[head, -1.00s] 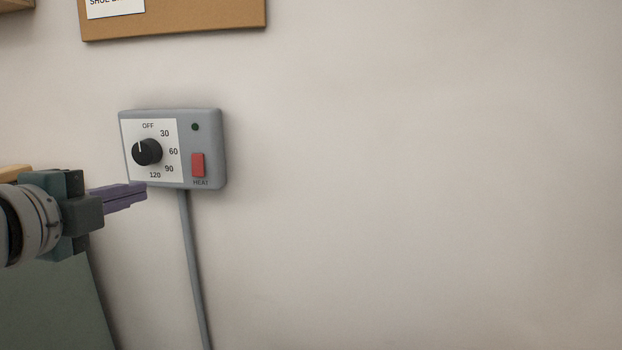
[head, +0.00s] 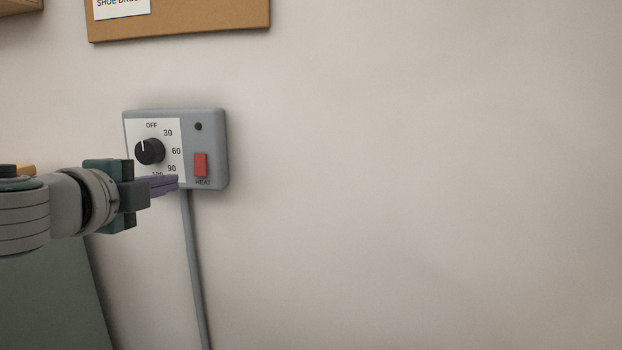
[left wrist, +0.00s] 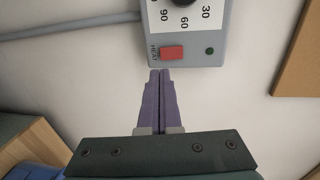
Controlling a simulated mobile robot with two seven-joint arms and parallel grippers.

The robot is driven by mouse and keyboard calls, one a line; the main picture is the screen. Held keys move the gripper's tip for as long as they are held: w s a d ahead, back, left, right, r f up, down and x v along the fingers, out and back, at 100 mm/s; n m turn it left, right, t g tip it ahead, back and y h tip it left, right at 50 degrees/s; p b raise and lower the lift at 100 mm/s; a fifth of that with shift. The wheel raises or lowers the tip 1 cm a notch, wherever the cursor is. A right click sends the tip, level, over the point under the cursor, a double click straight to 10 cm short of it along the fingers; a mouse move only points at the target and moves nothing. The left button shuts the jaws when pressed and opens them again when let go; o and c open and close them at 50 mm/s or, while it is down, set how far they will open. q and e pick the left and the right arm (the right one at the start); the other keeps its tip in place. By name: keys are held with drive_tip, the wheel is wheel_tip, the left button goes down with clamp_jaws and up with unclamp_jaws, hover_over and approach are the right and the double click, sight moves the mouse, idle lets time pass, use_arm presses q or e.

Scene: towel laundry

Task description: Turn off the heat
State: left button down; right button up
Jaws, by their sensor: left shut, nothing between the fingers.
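The grey heat control box (head: 219,150) is fixed to the wall, with a white dial plate marked OFF, 30, 60, 90 and 120. Its black knob (head: 149,151) has a white line pointing up towards OFF. The red HEAT switch (head: 200,164) is at its lower right, also in the left wrist view (left wrist: 172,53). The small indicator lamp (head: 198,127) looks dark. My left gripper (head: 177,182) is shut and empty, its purple fingers in front of the box's lower edge, left of the switch. In the left wrist view, its tips (left wrist: 160,72) are close to the switch; contact is unclear.
A grey cable (head: 195,270) runs down the wall from the box. A brown board (head: 190,18) with a label hangs above. A grey-green panel (head: 50,300) stands at lower left. The wall to the right is bare.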

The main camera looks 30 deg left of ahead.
sight(201, 176)
use_arm(q)
drive_tip(key=shift+b+x, duration=0.65)
drive_tip(key=shift+x, duration=3.15)
drive_tip(key=b, duration=0.1)
drive_tip(key=f+b, duration=0.1)
drive_tip(key=b, duration=0.1)
drive_tip(key=shift+w+t, duration=0.25)
drive_tip(key=shift+t, duration=0.05)
drive_tip(key=shift+r+p, duration=0.45)
